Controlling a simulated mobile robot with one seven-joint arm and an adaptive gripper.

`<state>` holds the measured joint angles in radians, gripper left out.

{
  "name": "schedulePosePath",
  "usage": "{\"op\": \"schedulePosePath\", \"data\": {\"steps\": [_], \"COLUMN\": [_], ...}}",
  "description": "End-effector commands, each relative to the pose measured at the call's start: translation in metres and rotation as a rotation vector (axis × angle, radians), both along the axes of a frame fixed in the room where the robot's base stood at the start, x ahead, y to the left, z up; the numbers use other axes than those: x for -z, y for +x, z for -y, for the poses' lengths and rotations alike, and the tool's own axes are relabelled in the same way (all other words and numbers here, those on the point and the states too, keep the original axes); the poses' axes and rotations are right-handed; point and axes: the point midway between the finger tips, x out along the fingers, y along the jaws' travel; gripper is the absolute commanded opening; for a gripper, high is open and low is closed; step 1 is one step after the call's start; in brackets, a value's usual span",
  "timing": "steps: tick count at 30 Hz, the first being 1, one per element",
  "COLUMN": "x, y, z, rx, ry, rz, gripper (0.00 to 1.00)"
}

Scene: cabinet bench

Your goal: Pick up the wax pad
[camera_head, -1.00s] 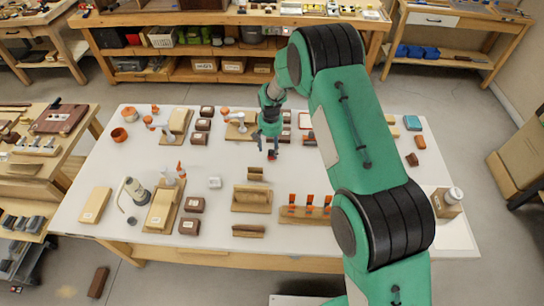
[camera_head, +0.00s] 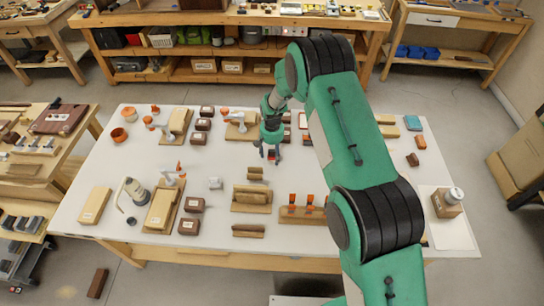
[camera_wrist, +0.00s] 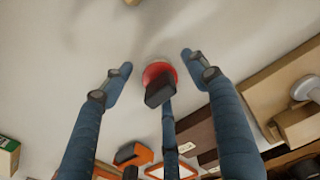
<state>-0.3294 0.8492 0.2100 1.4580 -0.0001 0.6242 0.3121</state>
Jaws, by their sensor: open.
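A small round red thing, which I take for the wax pad (camera_wrist: 160,70), lies on the white bench top between my fingers in the wrist view. A dark block-like shape overlaps its near side; I cannot tell whether that belongs to the pad or to my middle finger. In the head view the pad (camera_head: 271,155) is a tiny dark red spot under my gripper (camera_head: 270,150), partly hidden by the fingers. My gripper (camera_wrist: 158,72) is open, with its left and right fingers spread apart on either side of the pad. Contact cannot be told.
On the white bench (camera_head: 110,240), wooden blocks (camera_head: 252,198) stand nearer the front and a rack with orange-handled tools (camera_head: 305,213) stands to their right. Dark boxes (camera_head: 203,125) stand to the left. Bare bench surrounds the pad's left side.

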Motion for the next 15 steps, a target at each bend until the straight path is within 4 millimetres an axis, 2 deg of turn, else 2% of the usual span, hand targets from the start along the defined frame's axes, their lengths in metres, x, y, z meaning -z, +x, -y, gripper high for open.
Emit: {"op": "schedulePosePath", "data": {"steps": [5,12,15], "x": [-0.0001,-0.0001,-0.0001], "y": [-0.0001,-0.0001,-0.0001], "z": [0.0000,0.0001,0.0000], "rx": [0.000,0.000,0.000], "ry": [0.000,0.000,0.000], "rz": [0.000,0.000,0.000], "gripper": [0.59,0.11,0.10]}}
